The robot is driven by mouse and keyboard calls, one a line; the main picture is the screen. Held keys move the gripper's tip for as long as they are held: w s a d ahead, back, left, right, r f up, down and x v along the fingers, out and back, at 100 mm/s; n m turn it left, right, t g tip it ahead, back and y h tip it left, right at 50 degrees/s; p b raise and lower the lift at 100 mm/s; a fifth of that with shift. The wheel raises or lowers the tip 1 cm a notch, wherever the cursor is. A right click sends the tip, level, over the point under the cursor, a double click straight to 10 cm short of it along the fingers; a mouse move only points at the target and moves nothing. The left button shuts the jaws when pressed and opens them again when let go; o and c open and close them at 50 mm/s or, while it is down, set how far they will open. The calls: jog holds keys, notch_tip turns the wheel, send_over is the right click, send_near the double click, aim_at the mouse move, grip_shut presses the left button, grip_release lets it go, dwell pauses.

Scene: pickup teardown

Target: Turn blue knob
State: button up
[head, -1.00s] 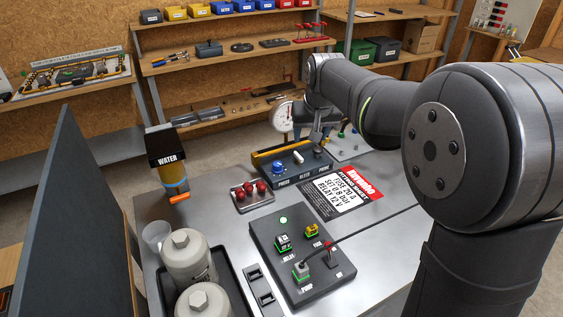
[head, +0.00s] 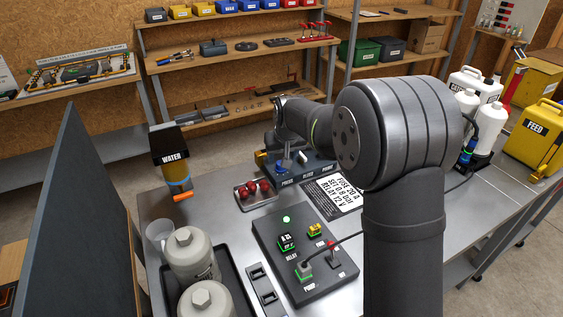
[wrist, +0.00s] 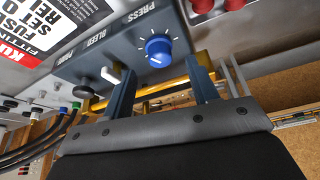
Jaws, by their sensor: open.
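The blue knob (wrist: 158,48) is a round ribbed dial with a white mark. It sits under the PRESS label on a dark grey panel (wrist: 120,50) in the wrist view. My gripper (wrist: 158,66) is open and empty, its two fingers apart on either side of the knob's line, with the tips just short of it in the picture. I cannot tell whether they touch it. In the head view my gripper (head: 288,158) hangs over the left end of the panel, and the blue knob (head: 281,171) shows partly below it.
A white lever (wrist: 110,76) stands beside the knob under the BLEED label. A tray of red parts (head: 254,204) lies left of the panel. A dark box with a lit green lamp (head: 286,219) and a cable is nearer. Canisters (head: 190,256) stand at front left.

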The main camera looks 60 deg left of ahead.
jog(key=shift+x, duration=1.95)
jog(key=c, duration=1)
jog(key=shift+o, duration=0.2)
jog(key=n+g, duration=0.1)
jog(key=n, duration=0.2)
jog(key=shift+w+n, duration=0.15)
jog(key=shift+n, duration=0.15)
jog(key=shift+n+g, duration=1)
jog(key=shift+n, duration=1.2)
jog(key=shift+h, duration=0.3)
